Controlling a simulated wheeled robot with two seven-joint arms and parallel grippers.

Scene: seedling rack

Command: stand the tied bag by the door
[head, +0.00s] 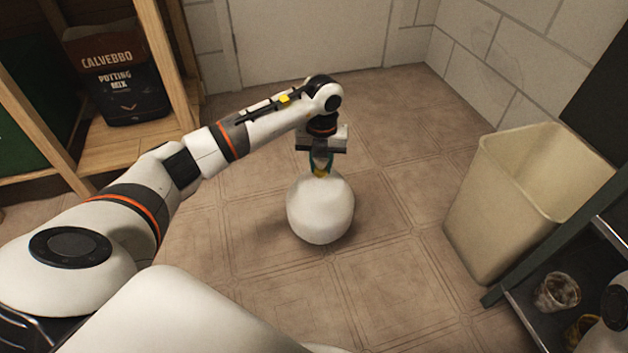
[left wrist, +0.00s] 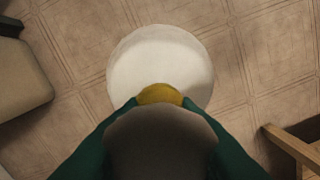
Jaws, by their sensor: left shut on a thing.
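The tied bag (head: 320,210) is white and round, with a yellow tie at its top. My left gripper (head: 321,168) is above it, shut on the neck of the bag, and the bag hangs or stands upright under it. I cannot tell whether its bottom touches the floor. In the left wrist view the bag (left wrist: 160,65) shows beyond the yellow tie (left wrist: 160,94), which sits between the green fingers. The door (head: 305,40) is pale and stands at the back, beyond the bag. My right gripper is not in view.
An empty beige bin (head: 480,210) stands at the right, beside a dark rack (head: 520,310) with small pots. A wooden shelf (head: 130,155) at the left holds a bag of potting mix (head: 118,80). The tiled floor (head: 400,120) between the bag and the door is clear.

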